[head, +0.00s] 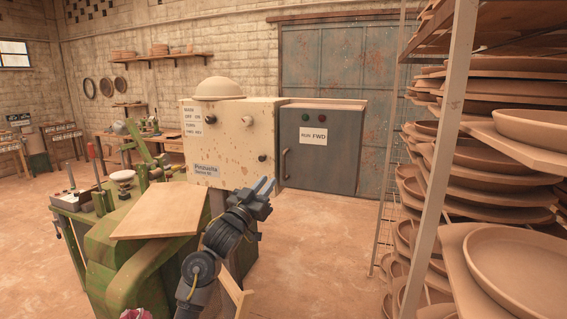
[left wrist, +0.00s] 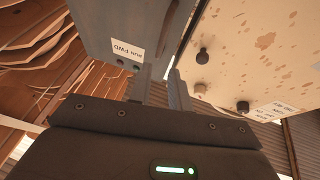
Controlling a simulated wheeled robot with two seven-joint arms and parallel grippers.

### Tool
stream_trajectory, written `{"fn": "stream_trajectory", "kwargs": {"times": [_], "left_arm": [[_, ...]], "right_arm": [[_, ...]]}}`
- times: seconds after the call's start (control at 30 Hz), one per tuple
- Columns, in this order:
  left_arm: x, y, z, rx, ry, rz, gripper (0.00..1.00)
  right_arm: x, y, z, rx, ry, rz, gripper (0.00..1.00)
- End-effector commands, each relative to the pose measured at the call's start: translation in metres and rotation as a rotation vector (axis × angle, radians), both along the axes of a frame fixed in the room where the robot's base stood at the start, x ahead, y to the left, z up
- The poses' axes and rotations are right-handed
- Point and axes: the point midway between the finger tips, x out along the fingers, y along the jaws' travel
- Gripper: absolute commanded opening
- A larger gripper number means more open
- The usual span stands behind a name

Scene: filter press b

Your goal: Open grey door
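The grey door (head: 327,166) is the front of a grey box with a red and a green light and a "RUN FWD" label. It appears closed. Its dark upright handle (head: 286,163) is near the door's left edge. The fingers also show in the left wrist view (left wrist: 161,88). My right gripper is not in view.
A cream control box (head: 231,143) with knobs adjoins the grey door's left side. A green machine with a wooden board (head: 158,216) stands at left. A tall rack of clay plates (head: 480,190) fills the right. Open floor (head: 320,240) lies before the door.

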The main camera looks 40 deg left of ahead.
Motion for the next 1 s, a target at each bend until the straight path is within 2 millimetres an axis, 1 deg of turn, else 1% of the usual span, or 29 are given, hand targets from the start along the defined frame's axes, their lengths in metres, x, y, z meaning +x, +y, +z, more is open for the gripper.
{"fn": "stream_trajectory", "kwargs": {"times": [0.17, 0.27, 0.5, 0.7, 0.83, 1.0], "left_arm": [[0.010, 0.002, 0.005, -0.003, 0.001, 0.000, 0.19], [0.024, 0.004, 0.013, -0.005, 0.000, 0.000, 0.19], [0.066, 0.010, 0.031, -0.004, 0.002, -0.001, 0.19], [0.090, 0.013, 0.039, -0.003, 0.003, 0.000, 0.19], [0.098, 0.013, 0.040, -0.002, 0.002, 0.000, 0.19], [0.100, 0.014, 0.039, -0.001, 0.003, 0.001, 0.19]], "right_arm": [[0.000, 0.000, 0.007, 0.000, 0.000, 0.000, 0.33], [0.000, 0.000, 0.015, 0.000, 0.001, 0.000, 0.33], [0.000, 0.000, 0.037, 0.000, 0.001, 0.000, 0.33], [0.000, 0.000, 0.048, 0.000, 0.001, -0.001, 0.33], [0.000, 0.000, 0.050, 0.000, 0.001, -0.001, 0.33], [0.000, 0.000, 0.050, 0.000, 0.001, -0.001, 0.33]]}}
